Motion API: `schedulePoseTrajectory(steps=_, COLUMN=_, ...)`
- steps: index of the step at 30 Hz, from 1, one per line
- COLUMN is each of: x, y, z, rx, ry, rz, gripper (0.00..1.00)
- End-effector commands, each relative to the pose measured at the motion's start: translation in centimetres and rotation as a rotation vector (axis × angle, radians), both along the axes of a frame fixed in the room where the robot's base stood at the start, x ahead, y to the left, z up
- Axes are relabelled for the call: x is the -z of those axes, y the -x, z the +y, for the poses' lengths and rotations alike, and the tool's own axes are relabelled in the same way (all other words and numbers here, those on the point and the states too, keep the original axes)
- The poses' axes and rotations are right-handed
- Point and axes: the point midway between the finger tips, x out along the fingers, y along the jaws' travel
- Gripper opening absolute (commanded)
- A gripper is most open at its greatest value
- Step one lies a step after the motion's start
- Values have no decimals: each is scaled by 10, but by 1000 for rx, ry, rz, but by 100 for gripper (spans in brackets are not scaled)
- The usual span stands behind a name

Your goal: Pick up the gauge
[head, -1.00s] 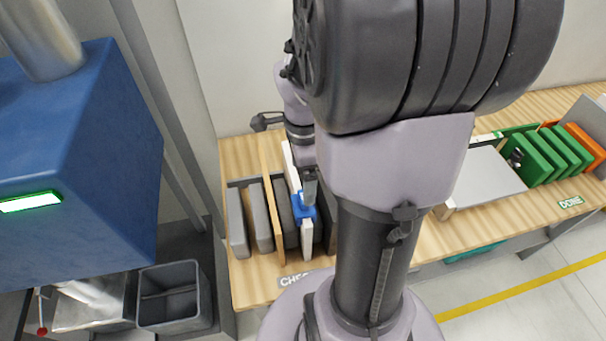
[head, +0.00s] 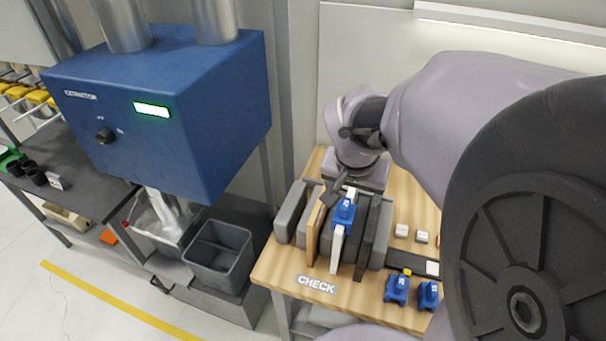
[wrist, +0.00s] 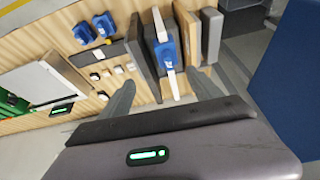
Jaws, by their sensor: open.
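A blue gauge-like device (head: 345,211) sits on the top edge of a white panel (head: 337,248) standing in a rack on the table. It also shows in the wrist view (wrist: 166,50), beyond my fingertips. My gripper (wrist: 163,92) is open and empty, its two grey fingers apart with the white panel's end showing between them. In the head view my gripper (head: 345,188) is just behind the blue device, and its fingers are partly hidden. Two more blue devices (head: 397,289) (head: 428,295) stand on the table at the right; I cannot tell which of the blue devices is the gauge.
Grey, wooden and dark panels (head: 291,212) stand close on both sides of the white one. A CHECK label (head: 317,285) marks the table's front edge. Small light blocks (head: 402,230) lie to the right. A blue machine (head: 165,105) and grey bin (head: 220,257) stand left.

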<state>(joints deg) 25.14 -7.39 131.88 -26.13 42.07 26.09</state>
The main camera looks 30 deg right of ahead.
Motion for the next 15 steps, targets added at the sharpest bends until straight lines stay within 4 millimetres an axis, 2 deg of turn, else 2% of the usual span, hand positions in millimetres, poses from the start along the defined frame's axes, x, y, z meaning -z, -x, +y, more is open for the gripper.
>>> schedulePoseTrajectory(steps=2, x=12, y=-4, z=-3, rx=-38, ry=16, rz=7, gripper=73)
schedulePoseTrajectory(steps=9, x=80, y=-22, z=-24, rx=-35, ry=13, rz=9, gripper=73)
schedulePoseTrajectory(steps=12, x=99, y=-28, z=-30, rx=-35, ry=14, rz=8, gripper=73)
schedulePoseTrajectory(steps=15, x=109, y=-32, z=-34, rx=-34, ry=14, rz=5, gripper=73)
